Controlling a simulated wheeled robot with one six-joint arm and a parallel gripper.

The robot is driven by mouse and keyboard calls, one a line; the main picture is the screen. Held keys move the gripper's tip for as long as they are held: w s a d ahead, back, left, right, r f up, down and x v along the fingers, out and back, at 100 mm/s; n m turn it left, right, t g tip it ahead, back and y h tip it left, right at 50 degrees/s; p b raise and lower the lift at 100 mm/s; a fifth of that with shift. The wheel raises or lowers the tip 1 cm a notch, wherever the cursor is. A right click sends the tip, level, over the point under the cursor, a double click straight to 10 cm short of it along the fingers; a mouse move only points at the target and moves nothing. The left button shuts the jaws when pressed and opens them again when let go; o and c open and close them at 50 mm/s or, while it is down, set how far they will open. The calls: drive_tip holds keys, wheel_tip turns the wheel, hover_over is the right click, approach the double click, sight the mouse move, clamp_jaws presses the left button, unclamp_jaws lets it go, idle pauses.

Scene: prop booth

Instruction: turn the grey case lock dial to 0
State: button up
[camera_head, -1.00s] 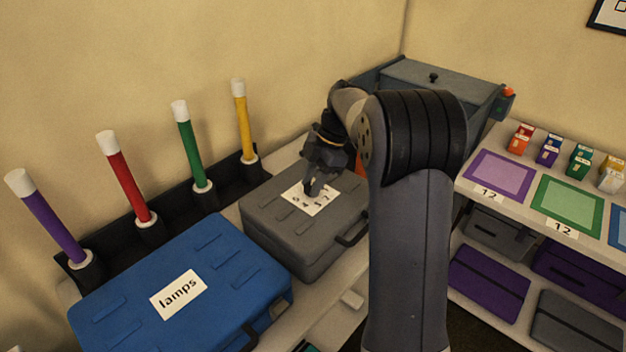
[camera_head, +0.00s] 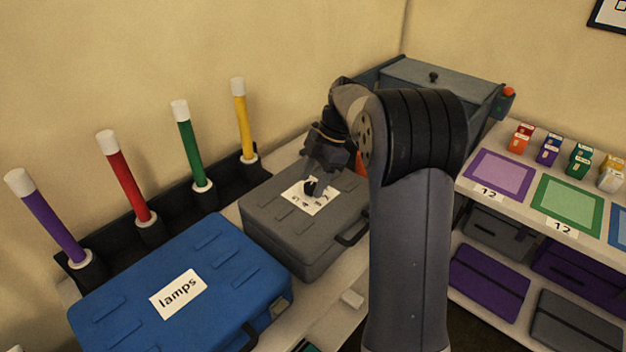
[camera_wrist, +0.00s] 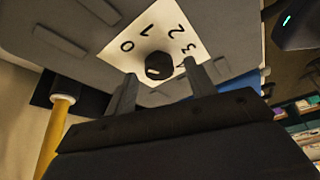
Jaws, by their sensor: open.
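The grey case (camera_head: 280,226) lies closed on the counter, with a white card (camera_head: 298,199) on its lid. A dark round dial (camera_head: 311,187) stands in the middle of the card. In the wrist view the dial (camera_wrist: 158,65) has digits 0, 1, 2 and 3 around it, and other marks are partly hidden by a finger. A small pale mark shows on the dial, but I cannot tell which digit it points to. My gripper (camera_wrist: 160,76) is open above the case, its fingers apart on either side of the dial. I cannot tell whether either finger touches it.
A blue case (camera_head: 225,262) labelled "lamps" lies to the left. Purple, red, green and yellow (camera_head: 243,125) tubes stand in a dark rack behind. A grey box (camera_head: 410,82) is behind my arm. A shelf with mats and small boxes (camera_head: 549,149) is at the right.

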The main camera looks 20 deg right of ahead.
drive_tip(key=s+v, duration=0.1)
drive_tip(key=v, duration=0.9)
drive_tip(key=shift+w+p, duration=0.3)
drive_tip(key=shift+w, duration=0.2)
drive_tip(key=x, duration=1)
drive_tip(key=shift+a+f+b, duration=0.1)
drive_tip(key=shift+f+b, duration=0.25)
drive_tip(key=shift+r, duration=0.1)
